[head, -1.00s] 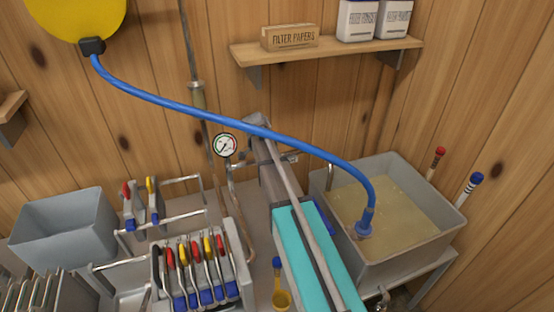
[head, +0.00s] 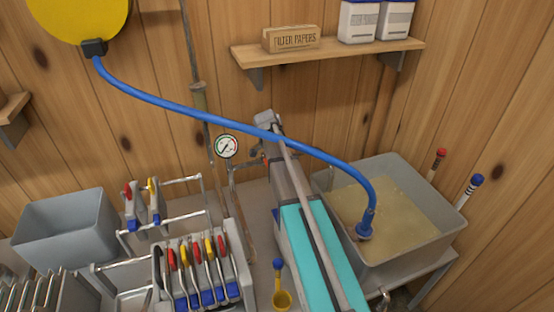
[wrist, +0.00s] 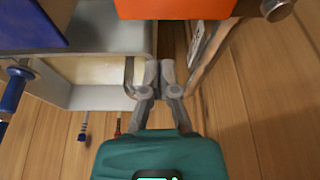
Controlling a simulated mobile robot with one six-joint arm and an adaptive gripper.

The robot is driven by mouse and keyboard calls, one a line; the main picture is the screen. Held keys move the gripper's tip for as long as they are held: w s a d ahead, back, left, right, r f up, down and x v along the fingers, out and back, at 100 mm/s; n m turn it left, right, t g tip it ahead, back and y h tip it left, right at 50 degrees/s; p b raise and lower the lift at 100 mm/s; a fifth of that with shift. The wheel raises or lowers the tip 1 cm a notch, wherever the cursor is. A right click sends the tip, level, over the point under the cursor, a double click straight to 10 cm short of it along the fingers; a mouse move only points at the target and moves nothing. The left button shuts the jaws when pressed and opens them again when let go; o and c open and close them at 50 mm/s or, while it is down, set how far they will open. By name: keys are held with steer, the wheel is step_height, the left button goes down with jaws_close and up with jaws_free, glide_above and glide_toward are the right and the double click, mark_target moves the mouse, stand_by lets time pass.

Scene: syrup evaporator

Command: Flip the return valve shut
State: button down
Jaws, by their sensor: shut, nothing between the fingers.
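The return valve cannot be told for sure. A pipe with small red and dark blue fittings (head: 255,157) runs beside the round gauge (head: 227,147) and passes behind my arm. My gripper (wrist: 158,66) shows in the wrist view, shut and empty, its grey fingertips together near a bent metal tube (wrist: 130,76) at the tank's edge. Whether they touch the tube I cannot tell. A blue handle-like part (wrist: 14,88) stands at the left edge of the wrist view. In the head view my arm hides the gripper's fingers.
A grey tank (head: 440,243) of amber liquid stands at the right. A blue hose (head: 180,112) hangs from the yellow disc (head: 75,18) across my arm into the tank. A shelf (head: 330,52) holds filter papers. Coloured clips (head: 200,275) stand front left. An orange part (wrist: 190,8) tops the wrist view.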

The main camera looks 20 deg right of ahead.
steer(key=p+v, duration=0.8)
steer(key=v, duration=0.1)
steer(key=shift+a+r, duration=0.1)
steer(key=shift+r, duration=0.05)
stand_by(0.7)
steer(key=s+a+f+n+y+b, duration=0.1)
steer(key=s+a+f+n+y, duration=0.1)
steer(key=s+a+n, duration=0.5)
steer(key=s+a+f+n+y+b, duration=0.1)
steer(key=s+a+n, duration=0.6)
steer(key=s, duration=0.9)
steer(key=f+n+b, duration=0.1)
steer(key=n, duration=0.2)
steer(key=shift+a+y, duration=0.25)
steer(key=shift+y, duration=0.15)
steer(key=shift+f, duration=0.1)
